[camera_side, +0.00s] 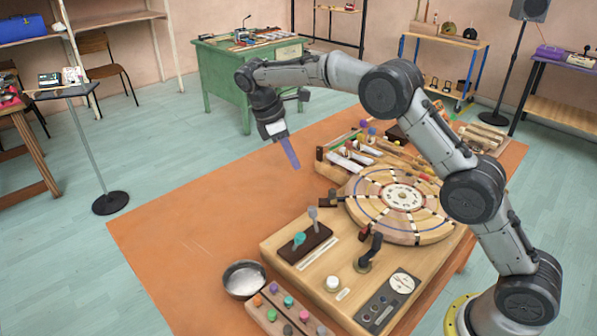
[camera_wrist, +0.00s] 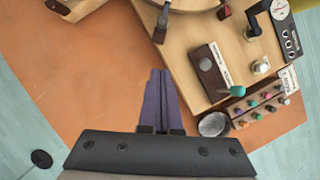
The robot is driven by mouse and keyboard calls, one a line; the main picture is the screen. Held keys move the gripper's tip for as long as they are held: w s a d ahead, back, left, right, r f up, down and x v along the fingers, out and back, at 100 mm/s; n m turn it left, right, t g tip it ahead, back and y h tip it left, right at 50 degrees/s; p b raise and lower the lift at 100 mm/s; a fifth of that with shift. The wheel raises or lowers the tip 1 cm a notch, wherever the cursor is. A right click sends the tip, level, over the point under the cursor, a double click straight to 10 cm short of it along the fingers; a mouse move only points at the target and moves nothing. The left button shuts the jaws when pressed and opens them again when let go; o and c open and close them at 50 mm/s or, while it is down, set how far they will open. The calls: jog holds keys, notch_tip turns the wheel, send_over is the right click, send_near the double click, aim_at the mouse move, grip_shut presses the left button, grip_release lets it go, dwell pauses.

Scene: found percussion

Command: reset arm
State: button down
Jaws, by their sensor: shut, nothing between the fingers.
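My gripper (camera_side: 290,153) hangs above the far left part of the orange table (camera_side: 190,220), in the air and clear of the things on it. Its purple fingers are together with nothing between them. In the wrist view my gripper (camera_wrist: 161,76) points toward the wooden instrument board, its fingers side by side. My arm arches from the lower right of the side view over the round wooden disc (camera_side: 362,207) and the table's back.
The wooden board (camera_side: 275,243) carries a dark block with levers (camera_side: 305,243), a crank handle (camera_side: 369,252) and a dial panel (camera_side: 385,305). A metal bowl (camera_side: 244,279) and a row of coloured knobs (camera_side: 288,302) sit at the front. The table's left side is bare.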

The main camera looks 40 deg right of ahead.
jog(key=s+d+r+t, duration=0.1)
jog(key=s+r, duration=0.2)
jog(key=r, duration=0.3)
jog(key=s+d+r+t, duration=0.1)
jog(key=s+r, duration=0.2)
jog(key=r, duration=0.4)
jog(key=s+r+m+t+y, duration=0.1)
jog(key=s+r+m+t, duration=0.1)
jog(key=s+r, duration=0.6)
jog(key=s+f+m+t+y, duration=0.1)
jog(key=s+f+m+t, duration=0.15)
jog(key=s, duration=1.15)
jog(key=s+a+f+m+t+y, duration=0.1)
jog(key=s+f+m, duration=0.5)
jog(key=f, duration=0.5)
jog(key=shift+s+a+m+y, duration=0.3)
jog(key=shift+s+a+m, duration=0.05)
jog(key=shift+s, duration=0.6)
